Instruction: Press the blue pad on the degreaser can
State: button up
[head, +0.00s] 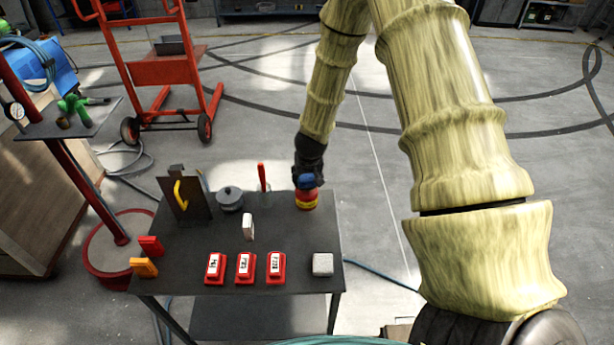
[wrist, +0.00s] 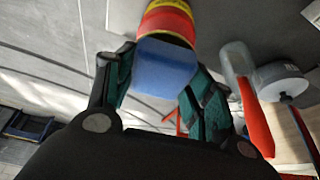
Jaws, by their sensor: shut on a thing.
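The degreaser can (head: 307,201) is red with a yellow band and stands at the back right of the dark table. Its blue pad (head: 306,181) is on top, partly covered by my gripper (head: 307,177), which reaches down from above. In the wrist view the blue pad (wrist: 165,66) sits between the two green-lined fingers of my gripper (wrist: 160,88), shut on it. The red and yellow can (wrist: 168,22) shows beyond the pad. The exact finger contact is partly hidden.
On the table (head: 200,238), a red-handled tool (head: 262,178) and a grey lidded pot (head: 230,198) stand left of the can. Red labelled blocks (head: 245,267) and a pale block (head: 322,264) line the front edge. A plate with a yellow handle (head: 181,195) stands back left.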

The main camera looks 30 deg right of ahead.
aim_at(307, 177)
jog(key=shift+r+p, duration=2.45)
jog(key=shift+r, duration=0.9)
